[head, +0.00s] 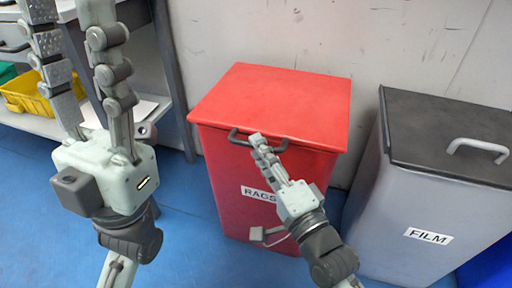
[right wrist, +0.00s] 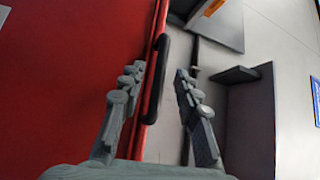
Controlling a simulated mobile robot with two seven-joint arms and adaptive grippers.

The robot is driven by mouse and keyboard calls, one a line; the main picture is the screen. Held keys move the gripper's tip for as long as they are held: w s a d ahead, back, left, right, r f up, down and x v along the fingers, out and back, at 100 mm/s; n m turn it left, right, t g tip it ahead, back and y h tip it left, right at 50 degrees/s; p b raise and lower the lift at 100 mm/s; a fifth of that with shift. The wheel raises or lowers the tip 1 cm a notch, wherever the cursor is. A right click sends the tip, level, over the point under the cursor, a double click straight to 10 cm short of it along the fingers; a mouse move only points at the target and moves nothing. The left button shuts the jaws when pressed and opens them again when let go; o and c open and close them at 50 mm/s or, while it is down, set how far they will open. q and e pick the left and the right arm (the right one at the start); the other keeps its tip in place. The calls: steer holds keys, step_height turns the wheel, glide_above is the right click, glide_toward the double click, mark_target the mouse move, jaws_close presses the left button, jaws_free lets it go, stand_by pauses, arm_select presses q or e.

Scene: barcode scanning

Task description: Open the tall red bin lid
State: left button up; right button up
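The tall red bin (head: 225,165), labelled RAGS, stands in the middle of the head view with its red lid (head: 280,95) closed. A dark bar handle (head: 238,140) is on the lid's front edge. My right gripper (head: 256,138) is at this handle, in front of the bin. In the right wrist view the handle (right wrist: 157,75) lies between the spread fingers of my right gripper (right wrist: 158,75), with gaps visible on both sides. My left gripper (head: 70,22) is at the left, fingers apart and pointing up, with nothing between them.
A grey bin (head: 385,210) labelled FILM, with a black lid (head: 445,125) and light handle, stands to the right. A shelf with a yellow crate (head: 25,103) is at the left. A wall (head: 300,35) is close behind the bins. Blue floor shows left of the red bin.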

steer(key=shift+x, duration=1.1)
steer(key=shift+c, duration=0.2)
jaws_close()
